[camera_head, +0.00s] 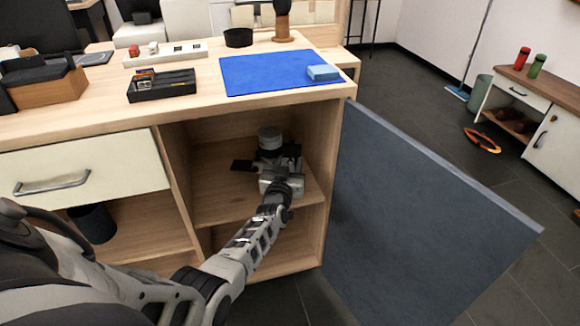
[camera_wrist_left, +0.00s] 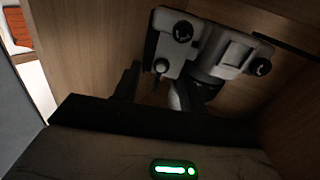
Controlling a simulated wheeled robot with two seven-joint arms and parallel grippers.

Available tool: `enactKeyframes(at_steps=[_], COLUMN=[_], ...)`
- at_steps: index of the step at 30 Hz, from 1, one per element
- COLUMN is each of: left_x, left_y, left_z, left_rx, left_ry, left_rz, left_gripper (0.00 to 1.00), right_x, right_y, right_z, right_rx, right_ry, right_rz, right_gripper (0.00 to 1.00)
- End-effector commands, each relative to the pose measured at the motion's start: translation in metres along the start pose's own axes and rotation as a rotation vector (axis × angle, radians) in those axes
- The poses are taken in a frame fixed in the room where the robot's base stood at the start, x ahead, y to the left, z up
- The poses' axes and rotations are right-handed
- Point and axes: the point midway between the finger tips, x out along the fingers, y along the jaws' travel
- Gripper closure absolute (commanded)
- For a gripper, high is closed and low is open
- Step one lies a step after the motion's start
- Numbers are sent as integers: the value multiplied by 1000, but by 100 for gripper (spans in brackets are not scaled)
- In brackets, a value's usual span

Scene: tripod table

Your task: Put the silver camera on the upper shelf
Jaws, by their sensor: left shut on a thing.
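The silver camera (camera_head: 269,139) is inside the open cabinet, in the upper compartment, with its round silver end pointing up. My left gripper (camera_head: 278,165) reaches in through the open front and is shut on the camera. In the left wrist view the camera (camera_wrist_left: 228,47) shows its pale body and dark round knobs beyond the gripper's dark fingers (camera_wrist_left: 160,90). The upper shelf (camera_head: 215,195) lies beneath the camera; I cannot tell whether they touch. The gripper hides part of the camera. My right gripper is not in view.
The grey cabinet door (camera_head: 420,210) stands wide open at the right. A flat black thing (camera_head: 243,166) lies left of the camera. The tabletop above holds a blue mat (camera_head: 265,75), a light blue block (camera_head: 323,72) and a black tray (camera_head: 161,88). The shelf's left front is clear.

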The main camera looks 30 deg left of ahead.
Motion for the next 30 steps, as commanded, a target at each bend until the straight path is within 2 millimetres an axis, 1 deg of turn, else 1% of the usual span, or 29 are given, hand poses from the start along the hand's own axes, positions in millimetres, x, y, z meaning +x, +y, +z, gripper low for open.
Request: enactKeyframes(at_steps=[2,4,6,9,13,18,30], left_x=[4,5,5,5,5,5,5], left_y=[-2,-4,-5,-6,-6,-6,-6], left_z=[2,11,24,33,32,30,42], left_rx=[4,4,4,3,3,3,4], left_ry=[16,14,14,14,16,15,15], left_rz=[-2,-3,-3,-5,-6,-6,-6], left_gripper=[100,100,100,100,100,100,100], right_x=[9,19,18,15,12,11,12], right_y=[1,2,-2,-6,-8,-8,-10], right_z=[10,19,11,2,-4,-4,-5], right_rx=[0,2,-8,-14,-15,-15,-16], right_ry=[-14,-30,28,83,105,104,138], right_rz=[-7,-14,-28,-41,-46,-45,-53], right_gripper=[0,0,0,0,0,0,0])
